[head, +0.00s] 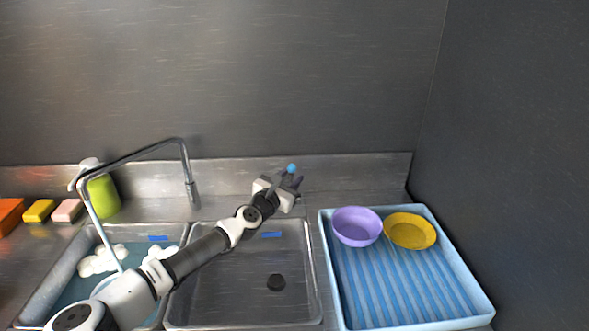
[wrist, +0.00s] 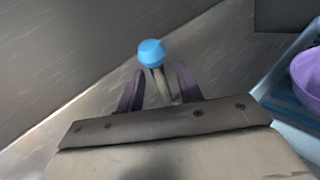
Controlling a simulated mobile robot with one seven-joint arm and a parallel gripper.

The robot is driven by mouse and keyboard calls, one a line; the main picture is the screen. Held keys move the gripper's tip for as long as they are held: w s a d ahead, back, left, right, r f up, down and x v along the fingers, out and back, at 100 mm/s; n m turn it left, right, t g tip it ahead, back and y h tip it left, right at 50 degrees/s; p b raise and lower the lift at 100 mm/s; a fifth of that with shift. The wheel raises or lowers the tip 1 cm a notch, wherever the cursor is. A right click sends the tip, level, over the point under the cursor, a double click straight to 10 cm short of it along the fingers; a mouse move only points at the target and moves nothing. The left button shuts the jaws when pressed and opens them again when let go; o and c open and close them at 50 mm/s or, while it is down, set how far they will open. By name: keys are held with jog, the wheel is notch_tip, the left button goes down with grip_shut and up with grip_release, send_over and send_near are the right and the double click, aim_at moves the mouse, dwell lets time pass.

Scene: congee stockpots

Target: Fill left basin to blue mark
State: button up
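The left basin (head: 62,272) holds bluish water (head: 76,291) with white foam (head: 98,262). Its blue mark (head: 158,238) is high on the back wall, and the visible water appears below it. The faucet (head: 150,148) arches over this basin, and a pale stream (head: 103,236) runs from its spout into the water. My arm hides part of the basin. A blue-knobbed lever (head: 291,168) stands behind the right basin. My gripper (head: 289,180) is at it. In the wrist view, the blue knob (wrist: 151,52) and stem sit between my gripper's (wrist: 158,82) parted fingers.
The right basin (head: 230,298) looks empty, with a drain and its own blue mark (head: 271,234). A blue rack tray (head: 410,290) at right holds a purple bowl (head: 357,227) and a yellow bowl (head: 410,231). A green bottle (head: 103,196) and sponges (head: 39,211) stand at left.

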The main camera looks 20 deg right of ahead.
jog(key=shift+x, duration=1.5)
grip_shut()
